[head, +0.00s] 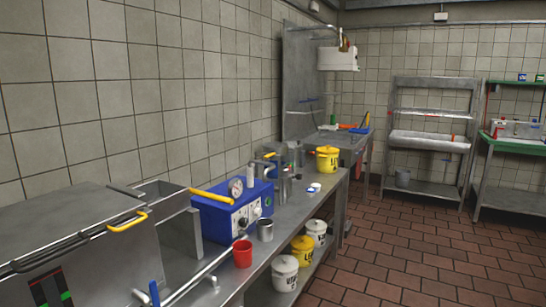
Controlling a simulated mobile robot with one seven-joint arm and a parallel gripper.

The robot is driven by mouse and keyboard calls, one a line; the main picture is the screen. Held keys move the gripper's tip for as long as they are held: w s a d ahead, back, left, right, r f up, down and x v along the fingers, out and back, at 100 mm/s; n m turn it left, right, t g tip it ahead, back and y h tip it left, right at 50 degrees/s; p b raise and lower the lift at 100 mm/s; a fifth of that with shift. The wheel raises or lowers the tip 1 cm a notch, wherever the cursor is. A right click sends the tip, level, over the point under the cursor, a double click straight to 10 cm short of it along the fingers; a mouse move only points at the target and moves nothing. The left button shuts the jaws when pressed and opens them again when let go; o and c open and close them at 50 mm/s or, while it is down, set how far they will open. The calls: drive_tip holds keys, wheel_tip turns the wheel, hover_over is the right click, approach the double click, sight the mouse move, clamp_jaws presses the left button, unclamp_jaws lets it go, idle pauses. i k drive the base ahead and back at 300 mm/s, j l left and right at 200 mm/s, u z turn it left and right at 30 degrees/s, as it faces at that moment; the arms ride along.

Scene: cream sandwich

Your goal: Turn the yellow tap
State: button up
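Several yellow handles show on the left-hand counter, and I cannot tell for sure which one is the yellow tap. A long yellow lever (211,197) points left and up from beside the blue machine (225,216). A smaller yellow lever (270,157) sits farther back, near metal pipework behind the blue machine. A yellow grip (128,222) is on the front of the large steel appliance at the left. My gripper is not in view.
A red cup (242,253) and a steel cup (265,231) stand on the steel counter (301,205) before the machine. A yellow bucket (327,160) stands farther back. More buckets sit on the lower shelf. The tiled floor (415,245) at right is clear.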

sight(266, 158)
drive_tip(key=i+l+u, duration=0.1)
drive_tip(key=i+l, duration=0.3)
drive_tip(key=i+l+u, duration=0.1)
drive_tip(key=i+l, duration=0.25)
drive_tip(key=l, duration=0.2)
drive_tip(key=i+l+u, duration=0.1)
drive_tip(key=i+l, duration=0.25)
drive_tip(key=l, duration=0.15)
